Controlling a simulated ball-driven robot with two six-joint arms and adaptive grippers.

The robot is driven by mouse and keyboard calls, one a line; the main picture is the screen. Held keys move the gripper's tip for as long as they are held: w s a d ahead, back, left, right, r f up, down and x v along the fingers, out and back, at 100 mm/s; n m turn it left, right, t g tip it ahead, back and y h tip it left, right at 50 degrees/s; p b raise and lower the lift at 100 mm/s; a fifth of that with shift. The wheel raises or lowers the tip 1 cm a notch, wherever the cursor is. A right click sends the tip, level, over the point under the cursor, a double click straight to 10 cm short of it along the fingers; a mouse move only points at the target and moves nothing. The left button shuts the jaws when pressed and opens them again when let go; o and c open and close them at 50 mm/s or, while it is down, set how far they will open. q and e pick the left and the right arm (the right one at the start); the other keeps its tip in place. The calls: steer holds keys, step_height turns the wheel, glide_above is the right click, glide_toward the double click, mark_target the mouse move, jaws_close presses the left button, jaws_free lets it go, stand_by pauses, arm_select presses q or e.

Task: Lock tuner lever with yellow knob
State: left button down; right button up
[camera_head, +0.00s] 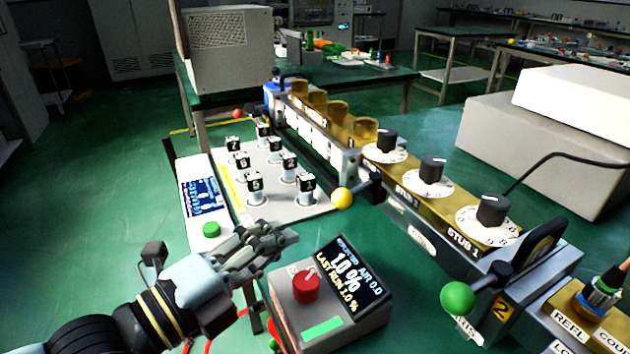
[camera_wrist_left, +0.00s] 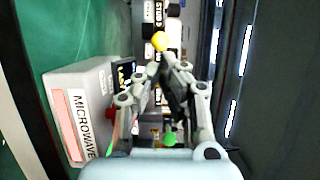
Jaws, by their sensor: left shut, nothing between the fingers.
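The yellow knob (camera_head: 342,198) sits on the end of a short dark lever (camera_head: 369,188) at the side of the tuner (camera_head: 420,185), near the STUB dials. My left gripper (camera_head: 292,238) is left of and below the yellow knob in the head view, with its fingers together and nothing between them. In the left wrist view, the yellow knob (camera_wrist_left: 160,41) shows just beyond the fingertips (camera_wrist_left: 168,62), with no clear contact visible. My right gripper is not in view.
A green knob (camera_head: 457,297) is on another lever at the tuner's near end. A box with a red dial and display (camera_head: 345,277) stands below my left gripper. Numbered posts (camera_head: 255,187) stand on a white panel behind it. A red knob (camera_head: 237,113) is farther back.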

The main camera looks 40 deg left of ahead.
mark_target(358, 190)
arm_select(q)
steer(key=n, duration=0.6)
steer(key=shift+a+f, duration=0.1)
steer(key=shift+a, duration=0.2)
steer(key=w+a+r+n+h+p, duration=0.15)
steer(key=a+n, duration=0.25)
steer(key=n, duration=1)
steer(key=w+a+n+p, duration=0.1)
steer(key=w+a+n, duration=0.15)
steer(key=n, duration=1.05)
steer(key=w+d+b, duration=0.2)
steer(key=w+d, duration=0.2)
steer(key=w, duration=0.4)
steer(key=shift+d+b, duration=0.2)
steer(key=shift+b, duration=0.2)
steer(key=shift+s+r, duration=0.1)
